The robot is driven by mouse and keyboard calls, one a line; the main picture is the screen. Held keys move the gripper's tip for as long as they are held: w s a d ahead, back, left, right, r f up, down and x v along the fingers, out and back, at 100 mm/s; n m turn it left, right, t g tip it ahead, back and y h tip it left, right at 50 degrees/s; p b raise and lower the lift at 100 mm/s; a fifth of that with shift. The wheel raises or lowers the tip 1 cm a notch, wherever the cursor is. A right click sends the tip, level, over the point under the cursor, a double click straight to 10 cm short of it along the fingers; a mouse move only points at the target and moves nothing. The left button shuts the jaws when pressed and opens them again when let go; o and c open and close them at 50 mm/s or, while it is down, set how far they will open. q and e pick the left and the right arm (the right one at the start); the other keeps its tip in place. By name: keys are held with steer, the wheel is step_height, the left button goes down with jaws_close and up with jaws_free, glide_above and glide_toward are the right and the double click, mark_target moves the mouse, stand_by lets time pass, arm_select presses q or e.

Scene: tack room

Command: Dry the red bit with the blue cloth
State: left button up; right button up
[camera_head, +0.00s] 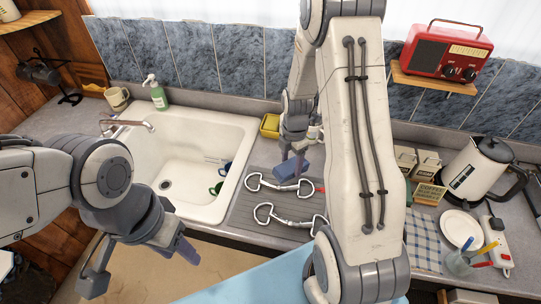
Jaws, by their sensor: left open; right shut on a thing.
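My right gripper (293,152) is shut on a folded blue cloth (286,171), just above the draining board. Two metal bits lie on the board: an upper bit (258,182) right below the cloth and a lower bit (288,221) nearer the front edge. A small red part (319,187) shows at the upper bit's right end, partly hidden by my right arm. I cannot tell whether the cloth touches the upper bit. My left gripper (142,265) is open and empty, in front of the sink.
The white sink (205,128) holds items with green and dark blue parts. A yellow tray (270,125) stands behind the board. A kettle (478,170), white plate (461,227), checked cloth (423,243), glass with pens (459,262) and power strip (497,242) crowd the right counter.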

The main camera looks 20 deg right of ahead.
stand_by(0.3)
steer(key=s+a+r+p, duration=0.4)
steer(key=s+r, duration=0.1)
steer(key=r, duration=0.1)
steer(key=shift+s+a, duration=0.15)
steer(key=shift+s, duration=0.1)
